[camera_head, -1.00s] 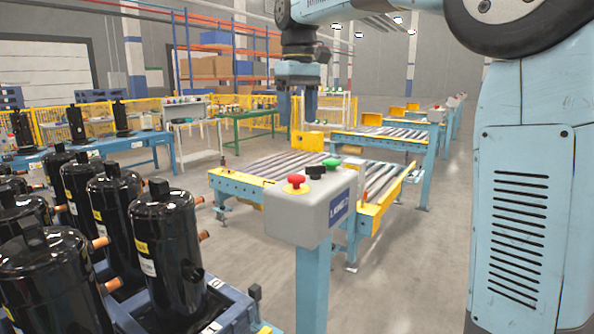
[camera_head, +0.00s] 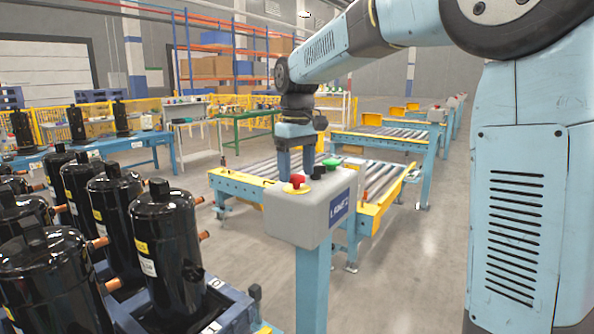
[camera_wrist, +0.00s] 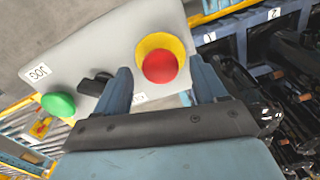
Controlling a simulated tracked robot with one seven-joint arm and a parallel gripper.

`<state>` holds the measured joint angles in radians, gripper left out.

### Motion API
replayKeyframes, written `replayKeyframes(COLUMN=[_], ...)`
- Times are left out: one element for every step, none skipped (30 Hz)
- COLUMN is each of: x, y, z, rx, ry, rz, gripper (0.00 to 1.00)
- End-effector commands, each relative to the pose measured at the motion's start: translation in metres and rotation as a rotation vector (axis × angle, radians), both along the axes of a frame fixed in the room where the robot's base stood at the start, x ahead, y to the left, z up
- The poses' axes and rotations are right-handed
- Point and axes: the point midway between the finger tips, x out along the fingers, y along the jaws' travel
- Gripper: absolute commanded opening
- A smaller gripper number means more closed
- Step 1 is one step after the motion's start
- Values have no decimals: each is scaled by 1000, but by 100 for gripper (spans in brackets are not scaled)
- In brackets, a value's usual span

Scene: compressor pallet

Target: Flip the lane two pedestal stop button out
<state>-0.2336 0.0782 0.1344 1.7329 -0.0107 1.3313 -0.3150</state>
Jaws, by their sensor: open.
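The pedestal (camera_head: 290,215) is a grey box on a blue post in front of the roller conveyor. On its top are a red stop button (camera_head: 297,180) on a yellow collar, a black knob (camera_head: 319,172) and a green button (camera_head: 331,162). My gripper (camera_head: 297,172) is at the pedestal top, just behind the red button. In the wrist view the red stop button (camera_wrist: 159,66) lies between and just beyond the tips of the two open fingers. The green button (camera_wrist: 58,105) and black switch (camera_wrist: 95,84) lie to the left. Contact with the button cannot be told.
Black compressors (camera_head: 165,240) stand on a blue pallet at the left, close to the pedestal. A roller conveyor (camera_head: 262,172) with yellow edges lies behind it. More conveyors (camera_head: 385,138) run back to the right. The floor at the right of the post is clear.

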Motion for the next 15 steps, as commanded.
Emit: replayKeyframes(x=[0,0,0,0,0,0,0,0,0,0,0,0,0,0,0], y=[0,0,0,0,0,0,0,0,-1,-1,-1,0,0,0,0], z=[-3,-5,-6,-7,-8,-8,-8,-8,-8,-8,-8,-8,-8,-8,-8], rx=[-1,0,0,0,0,0,0,0,0,0,0,0,0,0,0], ry=[1,0,0,0,0,0,0,0,0,0,0,0,0,0,0], rz=[0,0,0,0,0,0,-1,-1,-1,-1,-1,-1,-2,-2,-1], gripper=[71,71,71,71,71,71,71,71,71,71,71,71,69,66,62])
